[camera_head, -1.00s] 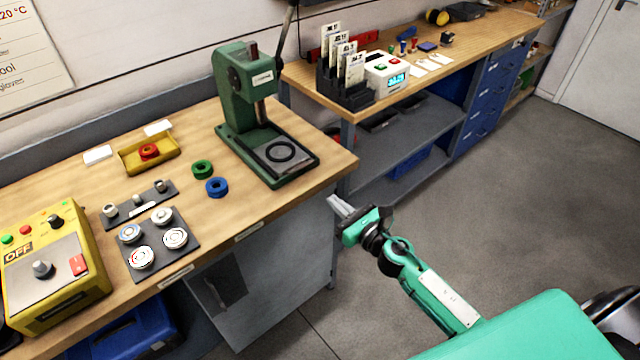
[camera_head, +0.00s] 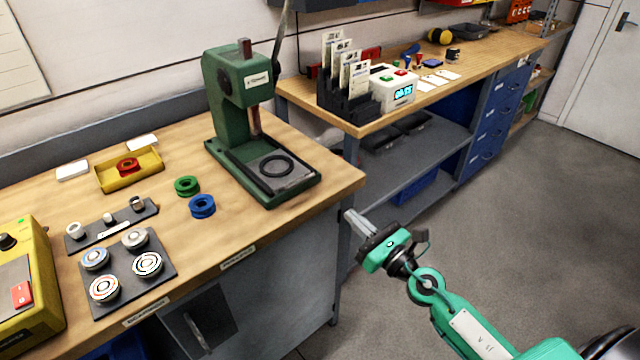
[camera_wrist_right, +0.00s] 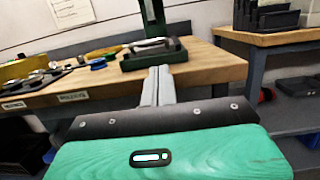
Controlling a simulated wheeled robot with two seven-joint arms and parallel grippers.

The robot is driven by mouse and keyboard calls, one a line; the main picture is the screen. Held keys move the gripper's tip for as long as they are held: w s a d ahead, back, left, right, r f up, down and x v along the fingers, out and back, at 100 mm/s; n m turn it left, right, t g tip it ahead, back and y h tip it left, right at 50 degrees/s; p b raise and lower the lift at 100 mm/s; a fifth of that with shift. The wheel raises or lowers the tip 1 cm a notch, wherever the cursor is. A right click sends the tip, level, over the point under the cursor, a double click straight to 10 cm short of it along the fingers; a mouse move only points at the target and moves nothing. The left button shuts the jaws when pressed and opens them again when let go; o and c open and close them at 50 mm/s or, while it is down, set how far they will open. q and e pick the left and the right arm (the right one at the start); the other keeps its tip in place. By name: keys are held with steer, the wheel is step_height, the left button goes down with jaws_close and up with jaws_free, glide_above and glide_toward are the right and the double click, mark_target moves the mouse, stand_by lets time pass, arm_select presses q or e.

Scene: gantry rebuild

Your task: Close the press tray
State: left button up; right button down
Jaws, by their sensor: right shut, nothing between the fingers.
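The green press (camera_head: 243,110) stands near the right end of the wooden workbench, with its lever rising at the back. Its press tray (camera_head: 275,172) is a grey plate with a black ring on it, at the front of the green base; I cannot tell how far it is slid out. In the right wrist view the press base (camera_wrist_right: 153,54) sits just beyond my fingers. My right gripper (camera_head: 357,222) is shut and empty, off the bench's right front corner, apart from the press. It also shows in the right wrist view (camera_wrist_right: 158,72). My left gripper is not in view.
A blue ring (camera_head: 202,206) and a green ring (camera_head: 187,186) lie left of the press. A yellow tray (camera_head: 112,182) holds a red ring. A dark plate (camera_head: 125,272) with round gauges lies nearer. A second bench (camera_head: 440,66) stands behind right. Floor at right is clear.

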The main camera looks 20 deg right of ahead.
mark_target(309, 177)
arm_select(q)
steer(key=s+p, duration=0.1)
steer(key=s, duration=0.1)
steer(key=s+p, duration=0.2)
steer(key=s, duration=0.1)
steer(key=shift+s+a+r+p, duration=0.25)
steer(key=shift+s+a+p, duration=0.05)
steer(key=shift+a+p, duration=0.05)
arm_select(e)
steer(key=x, duration=1.2)
steer(key=x, duration=0.4)
steer(key=shift+d+f, duration=0.1)
steer(key=shift+f, duration=0.3)
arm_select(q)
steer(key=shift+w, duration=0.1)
arm_select(e)
steer(key=shift+w, duration=0.3)
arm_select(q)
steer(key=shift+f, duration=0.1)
arm_select(e)
steer(key=shift+f, duration=0.1)
